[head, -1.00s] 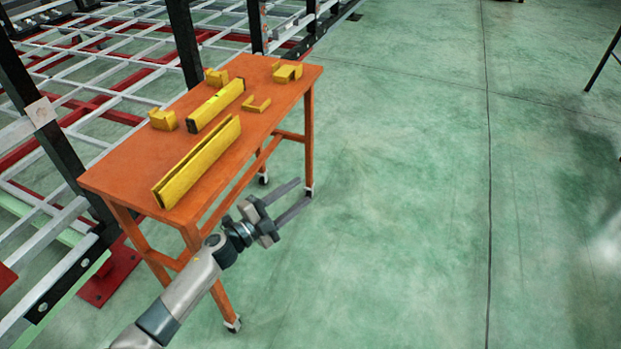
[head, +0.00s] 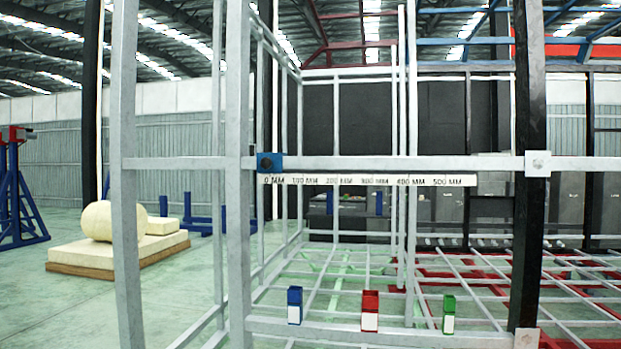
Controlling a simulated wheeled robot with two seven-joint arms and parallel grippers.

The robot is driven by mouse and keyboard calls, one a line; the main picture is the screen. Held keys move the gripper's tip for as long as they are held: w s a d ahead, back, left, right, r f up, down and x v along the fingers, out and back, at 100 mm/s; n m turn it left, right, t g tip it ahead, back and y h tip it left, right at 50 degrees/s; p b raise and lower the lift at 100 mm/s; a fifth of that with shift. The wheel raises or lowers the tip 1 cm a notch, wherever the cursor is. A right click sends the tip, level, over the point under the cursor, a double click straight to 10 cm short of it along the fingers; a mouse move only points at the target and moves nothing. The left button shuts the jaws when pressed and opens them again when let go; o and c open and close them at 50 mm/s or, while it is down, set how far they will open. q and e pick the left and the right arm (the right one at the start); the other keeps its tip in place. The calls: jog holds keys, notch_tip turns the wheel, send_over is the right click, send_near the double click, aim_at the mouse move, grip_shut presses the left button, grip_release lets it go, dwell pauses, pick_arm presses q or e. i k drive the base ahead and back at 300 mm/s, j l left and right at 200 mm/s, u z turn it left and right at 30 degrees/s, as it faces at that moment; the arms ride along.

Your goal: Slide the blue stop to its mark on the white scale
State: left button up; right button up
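A blue stop (head: 269,161) sits on the grey horizontal rail at the left end of the white scale, just above the "0 MM" print. It has a dark round spot on its face. The white scale (head: 455,180) runs along below the rail, printed from 0 MM to 500 MM in steps of 100. I cannot make out a separate blue mark on it. Neither of my grippers is in view.
On the lower rail stand a blue (head: 295,297), a red (head: 370,301) and a green block (head: 449,305), each with a blank-looking white label. Grey uprights (head: 238,120) stand at the left, a black post (head: 529,230) at the right.

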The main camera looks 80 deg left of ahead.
aim_at(266, 162)
jog(key=u, duration=3.35)
jog(key=i+l, duration=0.1)
jog(key=l, duration=0.85)
jog(key=i+l, duration=0.15)
jog(key=l, duration=0.35)
